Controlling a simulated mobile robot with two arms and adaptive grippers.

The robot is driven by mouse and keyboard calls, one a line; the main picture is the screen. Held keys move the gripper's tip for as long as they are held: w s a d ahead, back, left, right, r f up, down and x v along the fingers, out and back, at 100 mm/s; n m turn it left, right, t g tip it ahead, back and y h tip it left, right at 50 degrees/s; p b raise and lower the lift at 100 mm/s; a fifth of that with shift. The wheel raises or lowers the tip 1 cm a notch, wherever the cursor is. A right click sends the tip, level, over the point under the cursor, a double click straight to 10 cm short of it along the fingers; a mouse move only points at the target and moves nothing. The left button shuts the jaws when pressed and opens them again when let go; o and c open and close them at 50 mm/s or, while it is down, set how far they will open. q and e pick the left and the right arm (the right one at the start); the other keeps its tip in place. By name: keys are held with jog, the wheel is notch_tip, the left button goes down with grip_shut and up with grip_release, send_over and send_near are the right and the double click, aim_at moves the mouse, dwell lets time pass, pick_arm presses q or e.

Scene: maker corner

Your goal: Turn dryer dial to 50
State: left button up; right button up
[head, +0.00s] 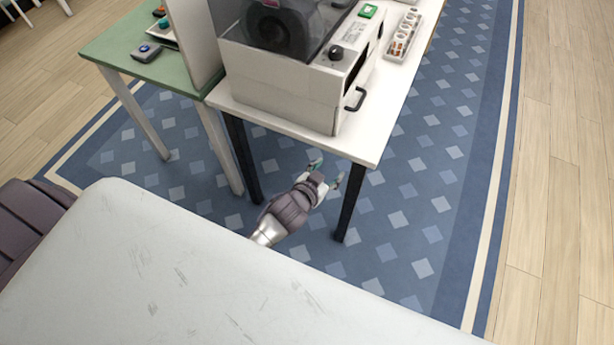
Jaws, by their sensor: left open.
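The dryer (282,83) is a pale box with a dark see-through lid and a dark spool inside. It stands on a white table at the top middle. Its black dial (337,52) is a small round knob on the panel at its right end. The dial's marks are too small to read. My left gripper (327,172) is open and empty, with its fingers apart. In the picture it is below the table's front edge, well away from the dial. My right gripper is not in view.
The white table (388,122) has dark legs and a free strip right of the dryer. A black handle (355,99) sticks out from the dryer. A white tray (412,27) with small round items and a green object (368,11) are behind. A green table (124,37) stands left.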

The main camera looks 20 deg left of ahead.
pick_arm(q)
jog(key=shift+n+g+y, duration=0.5)
jog(key=shift+n+y, duration=0.1)
jog(key=shift+y, duration=0.2)
jog(key=shift+s+a+f, duration=0.25)
jog(key=shift+a+f, duration=0.15)
jog(key=shift+a, duration=0.3)
jog(key=shift+s+a+f, duration=0.2)
jog(key=shift+a+f, duration=0.15)
jog(key=shift+a, duration=0.35)
jog(key=shift+s+a+f, duration=0.25)
jog(key=shift+a+f, duration=0.15)
jog(key=shift+a, duration=0.3)
jog(key=s+f+g, duration=0.3)
jog(key=s+f, duration=0.6)
jog(key=f, duration=0.5)
jog(key=s+a+f+g, duration=0.1)
jog(key=s+f+g, duration=0.1)
jog(key=s+f, duration=0.4)
jog(key=s+a+f+g, duration=0.2)
jog(key=s+f, duration=0.4)
jog(key=s, duration=1)
jog(key=s+a+f+g, duration=0.1)
jog(key=s+f+g, duration=0.3)
jog(key=s, duration=0.8)
notch_tip(320, 180, down, 2)
jog(key=shift+a, duration=0.15)
jog(key=shift+w, duration=0.1)
